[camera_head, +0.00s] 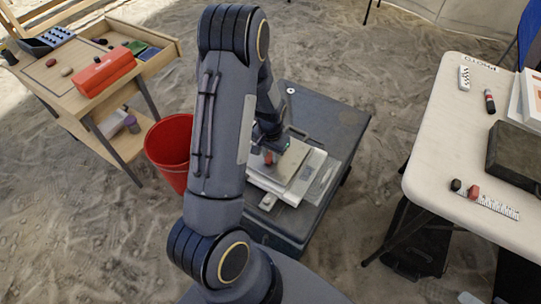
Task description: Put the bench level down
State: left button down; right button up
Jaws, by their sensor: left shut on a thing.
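My left gripper (269,144) is low over a dark case (345,122) in the middle of the view, above a stack of pale flat things (290,172). It is shut on a small reddish thing (268,158), which I take to be the bench level. Most of it is hidden by the gripper and my arm. I cannot tell whether it touches the stack. My right gripper is not in view.
A red bucket (168,146) stands left of my arm. A wooden bench (60,85) with a red toolbox (103,72) is at the upper left. A white table (440,130) with a dark tray (515,152) and small items is at right. Sandy ground lies between.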

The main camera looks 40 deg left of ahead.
pick_arm(q)
jog(key=shift+f, duration=0.45)
jog(key=shift+f, duration=0.2)
jog(key=c, duration=1.2)
grip_release()
jog(key=shift+r, duration=0.15)
